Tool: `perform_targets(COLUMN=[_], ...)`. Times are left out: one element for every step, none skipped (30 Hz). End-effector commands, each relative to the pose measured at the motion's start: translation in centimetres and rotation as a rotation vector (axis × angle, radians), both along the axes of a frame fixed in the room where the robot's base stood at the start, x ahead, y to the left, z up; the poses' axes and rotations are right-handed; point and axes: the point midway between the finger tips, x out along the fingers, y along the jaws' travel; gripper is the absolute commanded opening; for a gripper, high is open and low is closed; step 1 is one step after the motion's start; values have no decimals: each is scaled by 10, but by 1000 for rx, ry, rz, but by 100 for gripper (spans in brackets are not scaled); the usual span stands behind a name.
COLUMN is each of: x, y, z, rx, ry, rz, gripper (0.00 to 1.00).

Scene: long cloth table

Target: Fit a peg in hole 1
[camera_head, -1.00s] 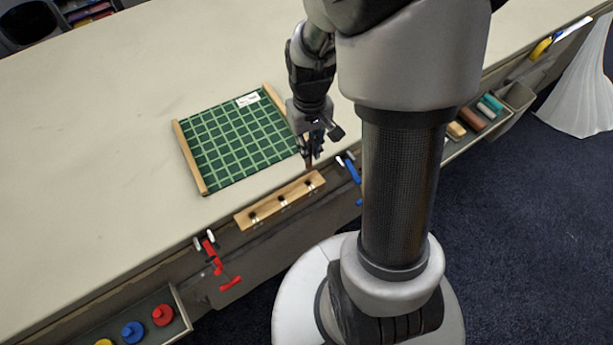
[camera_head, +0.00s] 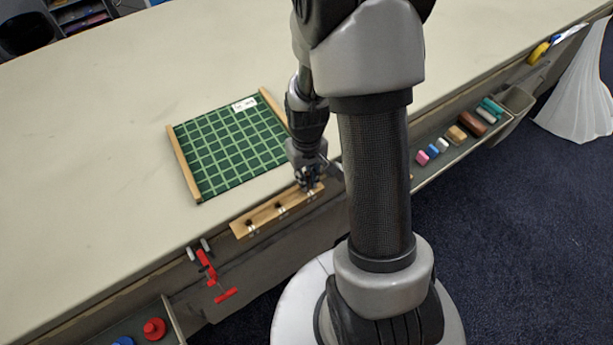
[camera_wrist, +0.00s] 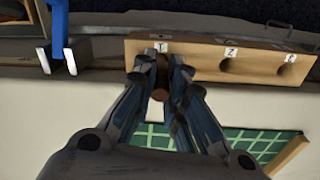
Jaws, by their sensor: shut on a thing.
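The wooden hole block (camera_head: 264,217) lies along the table's front edge. In the wrist view the block (camera_wrist: 195,58) carries a label 1 at its left end, and holes 2 (camera_wrist: 231,66) and 3 (camera_wrist: 284,72) show open and empty to the right. My gripper (camera_head: 308,183) is low over the block's right end in the head view. In the wrist view my gripper (camera_wrist: 162,74) is shut on a brown peg (camera_wrist: 160,92), right by label 1. The fingers and peg hide hole 1, so I cannot tell whether the peg's tip is in it.
A green gridded board (camera_head: 225,150) with wooden side rails lies behind the block. A red clamp (camera_head: 207,265) is on the table edge to the left. A blue clamp (camera_wrist: 60,35) stands beside the block's label 1 end. A trough (camera_head: 455,150) with coloured pieces runs along the right front.

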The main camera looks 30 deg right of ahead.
Motion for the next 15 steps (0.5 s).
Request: perform_targets(x=[0, 0, 0, 0, 0, 0, 0, 0, 0, 0, 0, 0, 0, 0, 0], y=[0, 0, 0, 0, 0, 0, 0, 0, 0, 0, 0, 0, 0, 0, 0], z=[0, -1, -3, -4, -4, -3, -3, -3, -3, -3, -3, -3, -3, -3, -3], rx=[0, 0, 0, 0, 0, 0, 0, 0, 0, 0, 0, 0, 0, 0, 0], ry=[0, 0, 0, 0, 0, 0, 0, 0, 0, 0, 0, 1, 1, 1, 0], rz=[0, 0, 0, 0, 0, 0, 0, 0, 0, 0, 0, 0, 0, 0, 0], gripper=[0, 0, 0, 0, 13, 16, 18, 20, 22, 24, 26, 29, 31, 32, 32])
